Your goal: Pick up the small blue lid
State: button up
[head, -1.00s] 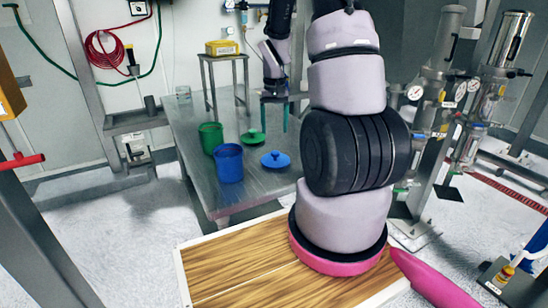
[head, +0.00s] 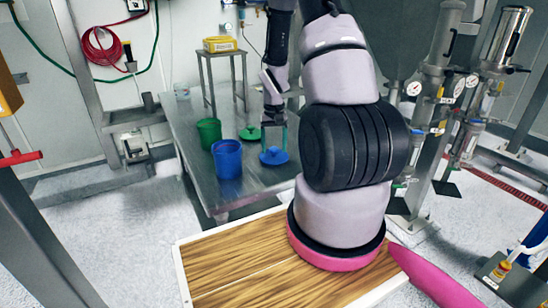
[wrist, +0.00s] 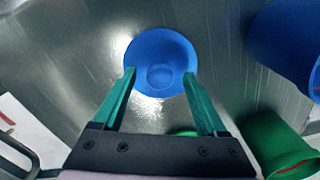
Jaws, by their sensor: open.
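The small blue lid (head: 273,157) lies on the metal table (head: 190,131), to the right of a blue container (head: 227,160). In the wrist view the round blue lid (wrist: 160,63) has a raised knob at its centre. My gripper (head: 274,141) points down above the lid. In the wrist view my gripper (wrist: 161,75) is open, with its two green fingers on either side of the lid's near part and nothing held. I cannot tell exactly how high the fingertips are above the lid.
A green lid (head: 251,133) lies just behind the blue one. A green container (head: 209,131) stands behind the blue container. A small raised stand (head: 223,54) with a yellow box (head: 220,43) is at the back of the table. The table's front right is clear.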

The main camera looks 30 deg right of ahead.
grip_shut()
jog(key=shift+r, duration=0.1)
